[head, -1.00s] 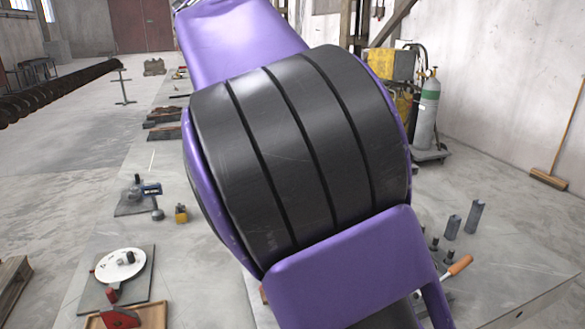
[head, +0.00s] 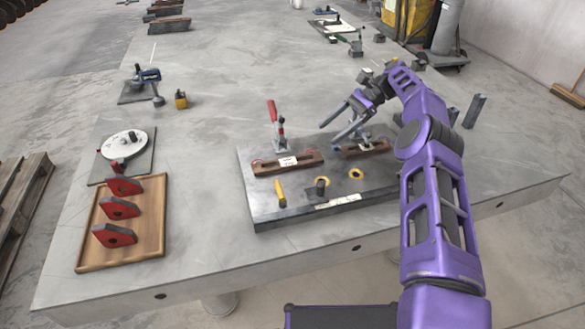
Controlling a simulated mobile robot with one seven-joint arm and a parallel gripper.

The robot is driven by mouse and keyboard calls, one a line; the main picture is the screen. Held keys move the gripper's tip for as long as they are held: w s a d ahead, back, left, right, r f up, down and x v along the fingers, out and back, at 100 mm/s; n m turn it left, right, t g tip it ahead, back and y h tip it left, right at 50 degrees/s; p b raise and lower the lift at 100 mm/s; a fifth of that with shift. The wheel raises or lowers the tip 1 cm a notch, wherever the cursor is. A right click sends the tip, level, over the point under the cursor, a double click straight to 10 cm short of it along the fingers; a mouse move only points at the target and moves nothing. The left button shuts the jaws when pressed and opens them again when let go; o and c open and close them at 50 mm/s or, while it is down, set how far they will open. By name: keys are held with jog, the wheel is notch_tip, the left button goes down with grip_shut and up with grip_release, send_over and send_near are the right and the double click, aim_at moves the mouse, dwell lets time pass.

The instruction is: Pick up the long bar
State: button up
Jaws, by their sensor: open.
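My purple arm reaches in from the lower right. My gripper (head: 329,134) is open and empty, its two grey fingers pointing left above the back of a grey fixture plate (head: 262,212). The tallest bar-like piece is a dark grey upright bar (head: 474,111) at the table's right side, behind and to the right of my arm. A shorter upright bar (head: 453,115) beside it is partly hidden by my arm. A brown bar-shaped piece (head: 270,167) lies on the fixture plate. I cannot tell for sure which is the long bar.
A red-handled clamp (head: 276,118) stands on the fixture plate, with a yellow pin (head: 280,194) in front. A wooden tray (head: 151,243) with red pieces and a round white dial (head: 125,146) are at the left. The table (head: 205,170) between them is clear.

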aim_at(288, 161)
jog(key=d+y, duration=0.1)
jog(key=d+m, duration=0.1)
jog(key=d, duration=0.1)
jog(key=s+d+y, duration=0.1)
jog(key=d, duration=0.1)
jog(key=shift+d+r+t+y, duration=0.1)
jog(key=shift+r+t+y, duration=0.05)
jog(key=shift+t+y, duration=0.15)
jog(key=shift+x, duration=1.05)
jog(key=x, duration=1.5)
grip_shut()
jog(key=shift+r, duration=0.1)
